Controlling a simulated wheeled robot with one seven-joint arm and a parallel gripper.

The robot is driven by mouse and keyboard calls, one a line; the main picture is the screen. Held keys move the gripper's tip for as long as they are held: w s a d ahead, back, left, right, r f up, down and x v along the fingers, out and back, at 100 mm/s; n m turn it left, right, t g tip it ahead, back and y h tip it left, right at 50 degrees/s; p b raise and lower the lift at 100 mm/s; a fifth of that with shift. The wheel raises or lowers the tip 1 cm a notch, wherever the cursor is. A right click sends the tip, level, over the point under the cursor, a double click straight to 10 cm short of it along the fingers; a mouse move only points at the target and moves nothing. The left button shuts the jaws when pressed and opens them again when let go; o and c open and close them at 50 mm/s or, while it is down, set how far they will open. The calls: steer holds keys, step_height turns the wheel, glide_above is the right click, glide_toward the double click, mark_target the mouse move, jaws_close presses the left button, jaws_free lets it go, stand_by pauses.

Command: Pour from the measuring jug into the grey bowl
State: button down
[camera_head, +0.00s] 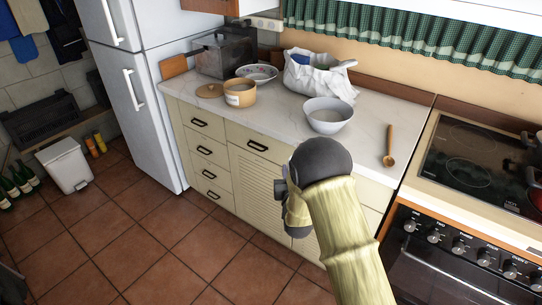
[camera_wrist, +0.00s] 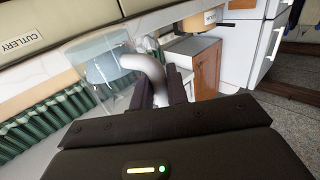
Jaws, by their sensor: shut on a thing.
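The grey bowl (camera_head: 328,116) stands upright on the pale counter near its front edge, and its inside looks empty. The measuring jug (camera_wrist: 88,92) is clear and shows in the wrist view, with a pale curved handle (camera_wrist: 152,68). My gripper (camera_wrist: 161,92) is shut on this handle. A blue-grey rounded shape shows through the jug; I cannot tell whether it is the bowl behind it or something inside. In the head view my arm hides the jug and the gripper's fingers. The jug's exact tilt and its spout's place over the bowl cannot be told.
A white bag (camera_head: 318,78) stands behind the bowl, with a beige pot (camera_head: 240,93) and a patterned plate (camera_head: 257,73) to the left. A wooden spoon (camera_head: 389,147) lies to the right, before the hob (camera_head: 470,160). Counter around the bowl's front is clear.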

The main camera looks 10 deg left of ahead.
steer(key=s+d+f+m+h, duration=0.2)
steer(key=s+d+h, duration=0.1)
steer(key=d, duration=0.5)
steer(key=s+d+f+m+h, duration=0.2)
steer(key=s+d+h, duration=0.1)
steer(key=d, duration=0.6)
steer(key=s+d+f+m+h, duration=0.2)
steer(key=s+d+h, duration=0.1)
steer(key=d, duration=0.6)
steer(key=shift+s+m+h, duration=0.3)
steer(key=shift+h, duration=0.3)
